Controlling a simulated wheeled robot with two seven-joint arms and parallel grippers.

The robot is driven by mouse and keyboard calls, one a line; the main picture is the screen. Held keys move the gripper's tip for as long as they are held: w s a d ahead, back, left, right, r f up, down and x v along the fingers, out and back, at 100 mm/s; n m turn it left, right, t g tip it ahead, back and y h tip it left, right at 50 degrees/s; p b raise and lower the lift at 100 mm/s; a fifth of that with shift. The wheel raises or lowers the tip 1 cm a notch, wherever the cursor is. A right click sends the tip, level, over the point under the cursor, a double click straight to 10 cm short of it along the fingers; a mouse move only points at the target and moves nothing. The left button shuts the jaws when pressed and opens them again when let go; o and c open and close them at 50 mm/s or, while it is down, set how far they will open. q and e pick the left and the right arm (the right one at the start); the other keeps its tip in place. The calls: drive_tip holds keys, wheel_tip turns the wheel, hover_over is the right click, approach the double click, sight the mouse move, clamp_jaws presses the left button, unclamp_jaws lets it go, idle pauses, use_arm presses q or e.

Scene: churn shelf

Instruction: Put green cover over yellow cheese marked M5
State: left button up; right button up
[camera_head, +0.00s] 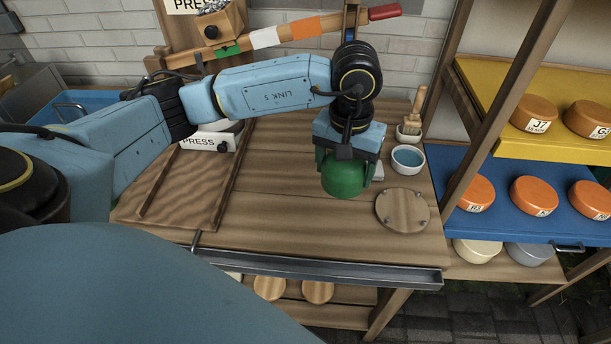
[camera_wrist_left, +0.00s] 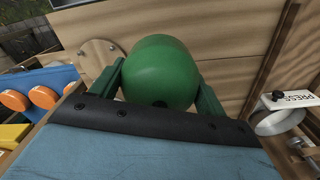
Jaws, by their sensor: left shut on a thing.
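The green cover (camera_head: 344,178) is a rounded dome held by my left gripper (camera_head: 346,158) over the right part of the wooden worktop. In the left wrist view the green cover (camera_wrist_left: 158,72) sits between the two green fingers of my left gripper (camera_wrist_left: 162,88), which is shut on it. I cannot tell how far it is above the worktop or whether anything is under it. No label M5 can be read on any cheese. My right gripper is not in view.
Orange cheeses stand on the blue shelf (camera_head: 505,218), browner ones on the yellow shelf (camera_head: 483,81). A press (camera_head: 209,139) is left. The front middle worktop is clear.

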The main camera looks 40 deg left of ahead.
use_arm(q)
drive_tip(key=a+f+n, duration=0.1)
drive_tip(key=f, duration=0.2)
drive_tip(key=a+f+n+b, duration=0.1)
drive_tip(key=f, duration=0.2)
drive_tip(key=s+a+f+n, duration=0.1)
drive_tip(key=f+n, duration=0.1)
drive_tip(key=f, duration=0.2)
drive_tip(key=shift+s+a, duration=0.1)
drive_tip(key=shift+a, duration=0.2)
wheel_tip(320, 180, down, 4)
drive_tip(key=shift+f+b, duration=0.1)
drive_tip(key=shift+b, duration=0.25)
drive_tip(key=shift+f, duration=0.15)
drive_tip(key=o, duration=1)
